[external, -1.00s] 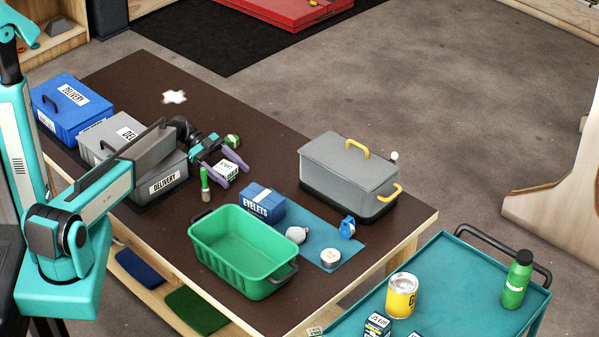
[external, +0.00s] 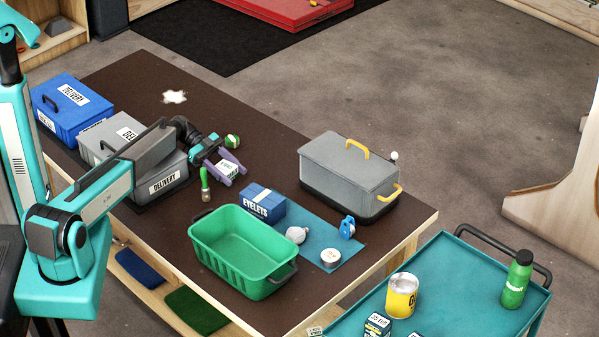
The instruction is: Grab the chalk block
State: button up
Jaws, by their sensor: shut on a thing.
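The chalk block (external: 227,169) is a small white block with green lettering, in the external view left of the middle. My gripper (external: 229,170) has its purple fingers on either side of the block and is shut on it. The block's far side is hidden by a finger. I cannot tell whether it touches the table top (external: 262,150) or is held slightly above it.
A green brush-like item (external: 204,184) and a green-and-white round item (external: 233,141) are close to the gripper. Grey delivery boxes (external: 160,180) lie left, a blue eyelets box (external: 264,203) and green basket (external: 240,225) in front, a grey lidded box (external: 345,172) right.

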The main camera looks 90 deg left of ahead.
aim_at(233, 170)
jog(key=shift+r, duration=0.1)
jog(key=shift+r+b, duration=1.75)
jog(key=shift+r, duration=3.2)
